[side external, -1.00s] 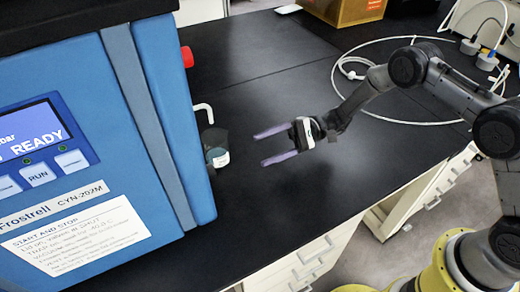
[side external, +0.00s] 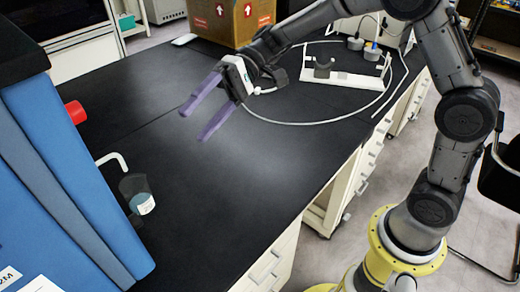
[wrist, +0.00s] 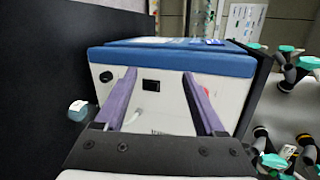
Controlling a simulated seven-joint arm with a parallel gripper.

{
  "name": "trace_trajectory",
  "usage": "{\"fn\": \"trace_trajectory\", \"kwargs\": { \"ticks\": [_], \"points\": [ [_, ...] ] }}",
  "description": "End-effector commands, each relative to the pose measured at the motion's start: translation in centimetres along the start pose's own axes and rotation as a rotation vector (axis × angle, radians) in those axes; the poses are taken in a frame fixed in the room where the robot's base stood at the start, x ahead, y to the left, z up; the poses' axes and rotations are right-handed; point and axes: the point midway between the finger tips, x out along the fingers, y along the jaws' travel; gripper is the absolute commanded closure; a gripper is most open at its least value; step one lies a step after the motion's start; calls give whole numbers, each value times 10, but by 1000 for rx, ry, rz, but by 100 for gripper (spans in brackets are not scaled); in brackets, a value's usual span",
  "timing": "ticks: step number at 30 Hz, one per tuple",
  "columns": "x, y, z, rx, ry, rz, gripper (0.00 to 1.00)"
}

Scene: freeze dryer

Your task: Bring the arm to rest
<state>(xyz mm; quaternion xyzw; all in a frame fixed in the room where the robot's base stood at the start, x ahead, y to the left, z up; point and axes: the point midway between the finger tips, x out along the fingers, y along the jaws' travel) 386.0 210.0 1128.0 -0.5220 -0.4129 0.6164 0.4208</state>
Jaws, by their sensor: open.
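My gripper (side external: 194,125) is open and empty, with its two purple fingers apart. It hangs in the air above the black bench, pointing left and down in the side view. In the wrist view my gripper (wrist: 159,73) has its fingers spread in front of the freeze dryer (wrist: 165,98), which shows a white panel and a blue top. The freeze dryer (side external: 60,170) also shows as a blue body at the left of the side view. Nothing is between the fingers.
A small dark container with a white label (side external: 137,193) stands beside the freeze dryer, near a white bent tube (side external: 112,157). A red knob (side external: 75,112) juts from the dryer. A cardboard box (side external: 228,20) and a white stand (side external: 343,78) are farther back. The middle bench is clear.

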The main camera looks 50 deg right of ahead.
Motion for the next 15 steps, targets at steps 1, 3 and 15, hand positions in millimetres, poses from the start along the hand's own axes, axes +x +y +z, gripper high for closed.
{"fn": "trace_trajectory", "kwargs": {
  "ticks": [1,3,15],
  "points": [
    [-6,-11,22,-39,10,61,28],
    [-14,-16,50,-82,25,153,28],
    [-81,31,193,-282,261,750,28]
  ]
}}
